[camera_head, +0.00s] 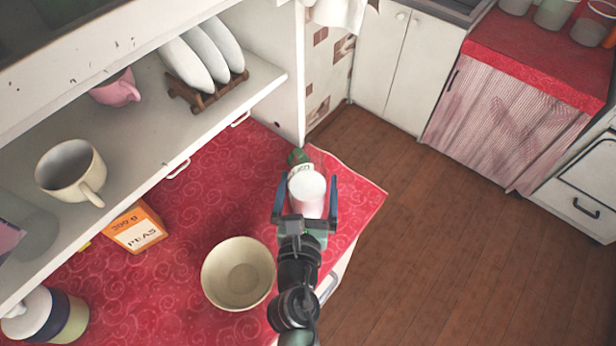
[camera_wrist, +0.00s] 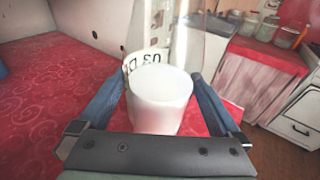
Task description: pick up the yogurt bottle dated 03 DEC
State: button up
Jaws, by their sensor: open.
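A white, round-topped bottle (camera_head: 307,188) stands at the counter's right end, its lower body pinkish in the head view. In the wrist view a white cylinder (camera_wrist: 160,105) sits between my fingers. I cannot tell whether the label belongs to the white cylinder or to a separate thing behind. My gripper (camera_head: 306,182) is open, one blue finger on each side of the white bottle. Finger contact is not clear.
A cream bowl (camera_head: 238,274) and an orange peas box (camera_head: 136,228) stand left on the red cloth (camera_head: 210,195). A green item (camera_head: 297,157) is just behind the bottle. A shelf with a cream mug (camera_head: 70,170) overhangs the left. The counter edge drops to wooden floor at right.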

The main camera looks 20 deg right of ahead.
jog(key=shift+x, duration=1.3)
grip_shut()
jog(key=shift+r, duration=0.15)
